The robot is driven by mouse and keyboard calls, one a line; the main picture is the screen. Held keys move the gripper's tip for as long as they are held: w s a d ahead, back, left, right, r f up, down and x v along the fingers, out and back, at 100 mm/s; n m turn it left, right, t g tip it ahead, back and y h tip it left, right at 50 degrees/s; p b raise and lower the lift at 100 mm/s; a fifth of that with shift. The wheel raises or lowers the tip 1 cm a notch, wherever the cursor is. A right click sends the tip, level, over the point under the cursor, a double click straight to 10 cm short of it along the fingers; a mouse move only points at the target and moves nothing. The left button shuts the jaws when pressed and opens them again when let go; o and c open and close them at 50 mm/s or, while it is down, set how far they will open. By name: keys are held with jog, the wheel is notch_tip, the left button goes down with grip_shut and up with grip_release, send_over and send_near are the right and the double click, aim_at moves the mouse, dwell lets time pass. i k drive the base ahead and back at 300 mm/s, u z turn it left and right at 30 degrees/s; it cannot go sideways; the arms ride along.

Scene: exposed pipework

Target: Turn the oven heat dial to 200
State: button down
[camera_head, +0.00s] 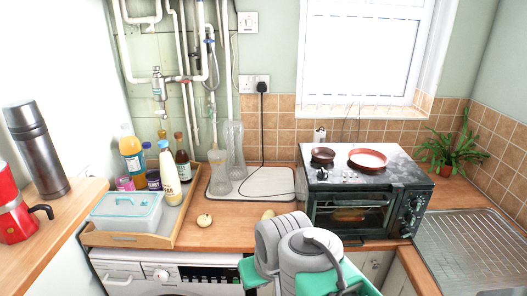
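The small table-top oven (345,220) stands on the wooden worktop at the right of centre. Its front has a dark glass door with something brownish visible inside. A column of dark round dials (411,212) is on the panel at the right of the door. The dial markings are too small to read, so I cannot tell which is the heat dial or where it points. My arm's grey and green links (305,255) rise at the bottom centre, in front of and below the oven. The fingers of my gripper do not show.
Two reddish-brown pans (368,159) sit on top of the oven. A metal sink drainer (470,250) lies to its right, with a potted plant (447,152) behind. A wooden tray (185,220) with bottles and a lidded box stands left. A black cable (263,130) hangs behind the worktop.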

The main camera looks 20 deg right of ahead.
aim_at(411, 219)
jog(key=z, duration=1.75)
jog(key=k, duration=0.5)
jog(key=u, duration=0.8)
jog(key=i, duration=0.4)
jog(key=z, duration=0.95)
